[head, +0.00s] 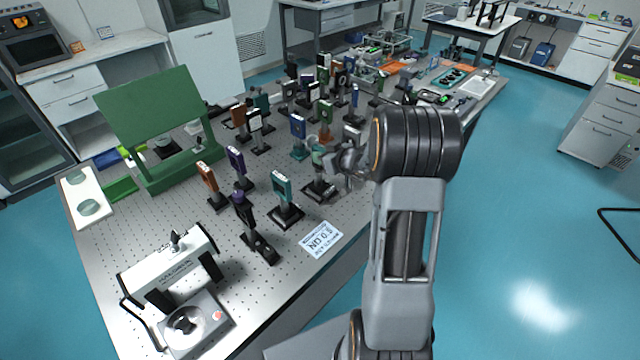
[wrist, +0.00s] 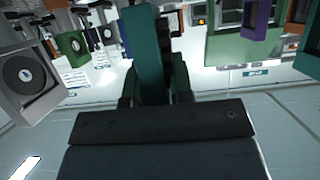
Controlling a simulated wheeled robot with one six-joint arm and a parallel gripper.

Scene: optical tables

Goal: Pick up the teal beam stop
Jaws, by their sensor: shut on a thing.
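The teal beam stop (wrist: 148,50) stands upright between my gripper's fingers in the wrist view. My gripper (wrist: 156,92) is shut on it, and the dark palm fills the lower middle of that view. In the head view my gripper (head: 332,160) is over the right part of the near table, beside a teal-green piece (head: 317,155) above a black base (head: 320,190). My gripper partly hides this piece. I cannot tell whether the base touches the table.
A teal-framed mount (head: 282,186) stands close to the left of my gripper, and a blue one (head: 298,130) stands behind. Several other mounts crowd the perforated table (head: 100,235). A white label plate (head: 321,240) lies near the front edge. A green panel (head: 150,115) stands at the left.

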